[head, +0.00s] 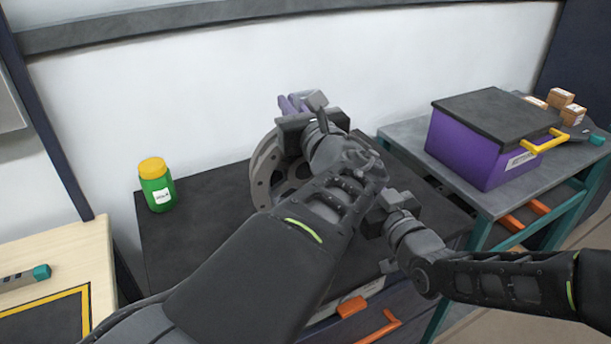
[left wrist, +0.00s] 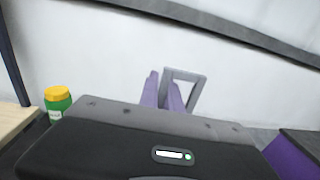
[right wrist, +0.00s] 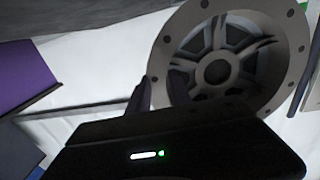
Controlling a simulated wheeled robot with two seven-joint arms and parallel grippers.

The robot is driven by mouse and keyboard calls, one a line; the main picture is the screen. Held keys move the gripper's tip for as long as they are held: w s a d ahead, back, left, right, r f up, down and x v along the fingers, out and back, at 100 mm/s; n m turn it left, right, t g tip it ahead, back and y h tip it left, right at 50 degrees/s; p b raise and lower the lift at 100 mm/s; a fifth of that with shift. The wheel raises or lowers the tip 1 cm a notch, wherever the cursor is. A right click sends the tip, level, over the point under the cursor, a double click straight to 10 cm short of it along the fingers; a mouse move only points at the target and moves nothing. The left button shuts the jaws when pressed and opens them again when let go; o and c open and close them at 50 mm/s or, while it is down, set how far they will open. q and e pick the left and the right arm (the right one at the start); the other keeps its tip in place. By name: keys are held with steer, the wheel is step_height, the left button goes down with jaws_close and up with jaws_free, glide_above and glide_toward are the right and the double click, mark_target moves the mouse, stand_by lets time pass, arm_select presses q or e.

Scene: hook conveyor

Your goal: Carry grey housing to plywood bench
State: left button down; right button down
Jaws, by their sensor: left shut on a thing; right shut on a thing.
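The grey housing (head: 262,178) is a round flanged part with bolt holes and spokes. My left arm hides much of it in the head view. Its spoked face fills the upper right of the right wrist view (right wrist: 217,73). My left gripper (head: 292,103) has its purple fingers shut on a grey handle of the housing, which shows in the left wrist view (left wrist: 200,90). My right gripper (right wrist: 143,97) is shut at the housing's edge, its grip point mostly hidden. The plywood bench (head: 75,238) is at the lower left.
A dark-topped table (head: 205,220) lies below the housing. A green jar (head: 157,188) with a yellow lid stands at its back left. On the right, a grey bench (head: 405,135) bears a purple box (head: 465,150) with a dark lid, and small cartons (head: 560,98). A yellow-bordered dark mat lies on the plywood.

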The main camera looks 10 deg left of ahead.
step_height(320, 180, up, 5)
steer(key=p, duration=0.5)
steer(key=shift+r, duration=0.15)
stand_by(1.0)
steer(key=shift+a, duration=0.15)
